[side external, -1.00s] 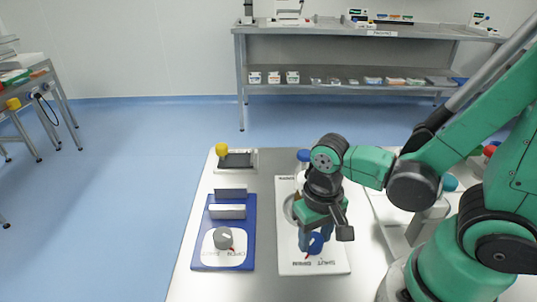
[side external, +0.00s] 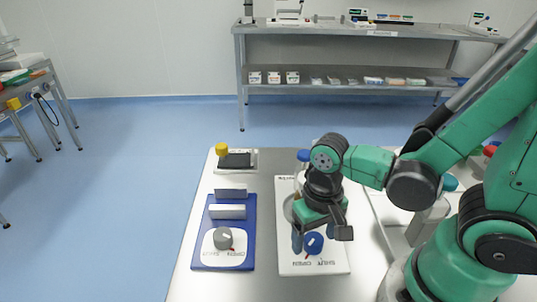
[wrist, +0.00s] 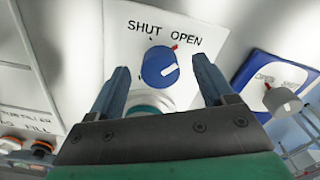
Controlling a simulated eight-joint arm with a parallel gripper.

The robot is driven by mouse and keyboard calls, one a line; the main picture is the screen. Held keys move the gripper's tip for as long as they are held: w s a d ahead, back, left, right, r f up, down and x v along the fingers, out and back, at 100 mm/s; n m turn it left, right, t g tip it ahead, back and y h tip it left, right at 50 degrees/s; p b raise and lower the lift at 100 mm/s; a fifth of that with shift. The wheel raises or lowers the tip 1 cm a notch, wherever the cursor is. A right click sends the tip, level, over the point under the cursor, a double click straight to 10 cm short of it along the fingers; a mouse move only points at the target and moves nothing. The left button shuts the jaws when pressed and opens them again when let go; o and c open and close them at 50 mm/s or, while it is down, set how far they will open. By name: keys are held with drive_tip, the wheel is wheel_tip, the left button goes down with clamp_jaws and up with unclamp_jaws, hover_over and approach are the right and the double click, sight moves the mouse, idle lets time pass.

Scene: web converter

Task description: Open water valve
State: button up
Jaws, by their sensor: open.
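The water valve is a round blue knob (side external: 313,243) on a white panel (side external: 290,262) marked SHUT and OPEN. In the wrist view the blue knob (wrist: 155,62) has a white line towards its right side, and a small red mark sits at its upper right, between the two words and nearer OPEN. My gripper (wrist: 160,66) is open, with one finger on each side of the knob and visible gaps to both. In the side view my gripper (side external: 318,236) hangs over the panel at the knob and partly hides the panel behind it.
A blue panel (side external: 245,262) with a grey knob (side external: 223,239) lies to the left. A small device with a yellow knob (side external: 222,149) stands behind it. A blue-topped item (side external: 304,155) stands behind my gripper. The bench strip left of the panels is clear.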

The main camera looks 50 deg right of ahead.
sight(311, 236)
drive_tip(key=shift+r, duration=2.75)
drive_tip(key=shift+w+r+t, duration=0.1)
drive_tip(key=shift+w+t, duration=0.2)
drive_tip(key=shift+w, duration=0.1)
drive_tip(key=w+d+r+n+t, duration=0.3)
drive_tip(key=w+r+n+t, duration=0.1)
drive_tip(key=w+r+t, duration=0.1)
drive_tip(key=shift+w+d+r+t, duration=0.15)
drive_tip(key=shift+w+d+t, duration=0.2)
drive_tip(key=shift+w+t, duration=0.35)
